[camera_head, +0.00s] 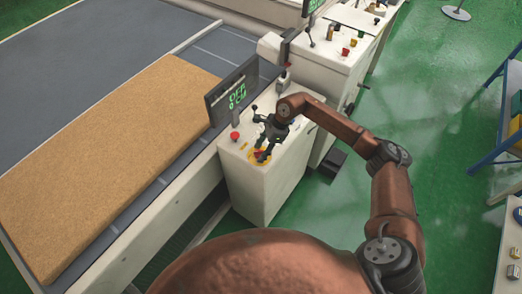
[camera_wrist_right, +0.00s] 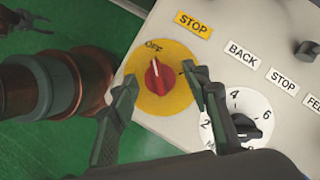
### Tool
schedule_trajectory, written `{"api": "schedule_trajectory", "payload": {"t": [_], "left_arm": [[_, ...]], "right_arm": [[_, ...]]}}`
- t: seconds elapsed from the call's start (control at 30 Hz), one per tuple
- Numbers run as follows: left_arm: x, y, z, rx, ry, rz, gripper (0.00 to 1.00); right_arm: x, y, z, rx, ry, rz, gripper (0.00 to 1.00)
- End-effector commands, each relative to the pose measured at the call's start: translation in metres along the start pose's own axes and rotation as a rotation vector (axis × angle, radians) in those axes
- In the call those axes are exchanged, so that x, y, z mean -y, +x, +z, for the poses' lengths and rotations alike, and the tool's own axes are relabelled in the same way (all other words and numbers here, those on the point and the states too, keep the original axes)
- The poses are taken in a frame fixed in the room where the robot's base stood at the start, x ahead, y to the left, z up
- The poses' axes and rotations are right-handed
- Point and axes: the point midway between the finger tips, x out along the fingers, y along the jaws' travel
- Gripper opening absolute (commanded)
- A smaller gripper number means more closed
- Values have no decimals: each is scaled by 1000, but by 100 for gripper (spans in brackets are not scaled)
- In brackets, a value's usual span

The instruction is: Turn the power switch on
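The power switch is a red rotary knob (camera_wrist_right: 158,76) on a round yellow plate (camera_wrist_right: 176,97) marked OFF. The white line on the knob points up toward the OFF mark in the right wrist view. The yellow plate also shows on the control cabinet (camera_head: 262,190) in the head view. My right gripper (camera_wrist_right: 160,88) is open, with one finger on each side of the knob; whether either finger touches it cannot be told. Dark claw-like parts (camera_wrist_right: 26,20) at the upper left of the wrist view may be my left gripper; it is not seen in the head view.
A small dial with numbers (camera_wrist_right: 258,132) is beside the right finger, with BACK, STOP and FEED labels nearby. A red button (camera_head: 235,136) and a green-lit display (camera_head: 232,93) are on the cabinet.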

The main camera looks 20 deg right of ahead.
Motion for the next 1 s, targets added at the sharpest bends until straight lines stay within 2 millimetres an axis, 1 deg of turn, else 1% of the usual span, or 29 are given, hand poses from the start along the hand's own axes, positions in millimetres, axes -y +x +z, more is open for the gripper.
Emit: {"api": "schedule_trajectory", "payload": {"t": [0.03, 0.07, 0.57, 0.83, 1.0], "left_arm": [[0, 0, 0, 0, 0, 0, 40], [0, 0, 0, 0, 0, 0, 40], [0, 0, 0, 0, 0, 0, 40], [0, -1, 0, 0, 0, 0, 40], [0, -3, 0, -1, 0, 0, 40]], "right_arm": [[0, 0, 0, 0, 0, 0, 39], [0, 0, 0, 0, 0, 0, 37], [0, 0, 0, 1, 1, 0, 3], [0, -1, 0, 0, 26, -12, 3], [-1, -1, 0, 0, 96, -42, 3]]}}
